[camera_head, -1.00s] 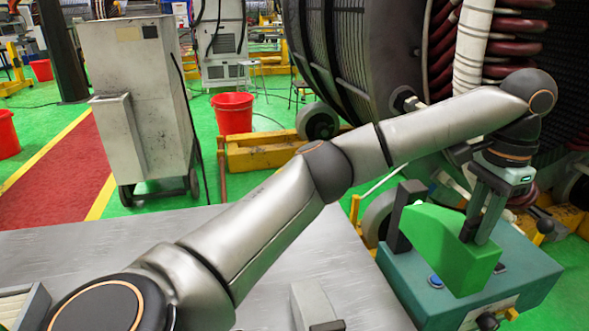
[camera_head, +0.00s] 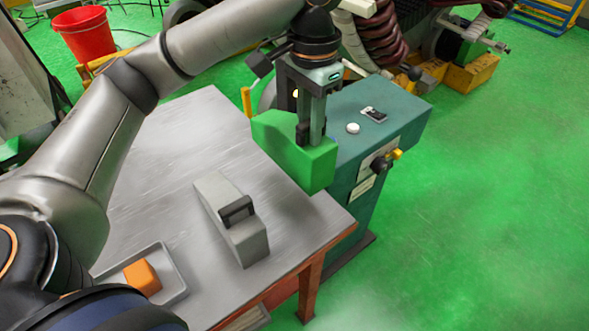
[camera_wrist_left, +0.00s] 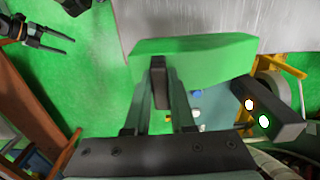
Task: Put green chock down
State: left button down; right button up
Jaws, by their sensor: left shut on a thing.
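The green chock (camera_head: 290,160) is a wedge-shaped block. My left gripper (camera_head: 303,138) is shut on it from above, with the fingers pointing down at its top part. The chock appears held over the far right part of the grey metal table (camera_head: 160,130), in front of the teal cabinet; its height above the table is hard to tell. In the left wrist view the chock (camera_wrist_left: 195,58) lies across the fingertips of the left gripper (camera_wrist_left: 165,95). My right gripper (camera_wrist_left: 68,34) shows at the upper left of that view, with its fingers apart and empty.
A grey block with a black handle (camera_head: 232,222) stands mid-table. A tray (camera_head: 178,285) with an orange block (camera_head: 142,277) lies at the near left. The teal cabinet (camera_head: 395,125), with a white button and a dark device on top, adjoins the table. The table's middle-left is bare.

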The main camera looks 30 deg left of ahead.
pick_arm(q)
jog(key=s+f+b, duration=0.1)
jog(key=s+f, duration=0.2)
jog(key=f, duration=0.4)
jog(key=shift+s+a+f, duration=0.25)
jog(key=shift+s+a, duration=0.05)
jog(key=shift+a, duration=0.1)
jog(key=c, duration=0.8)
grip_release()
jog(key=shift+f, duration=0.15)
jog(key=shift+o, duration=0.2)
notch_tip(320, 180, up, 12)
jog(key=p, duration=0.3)
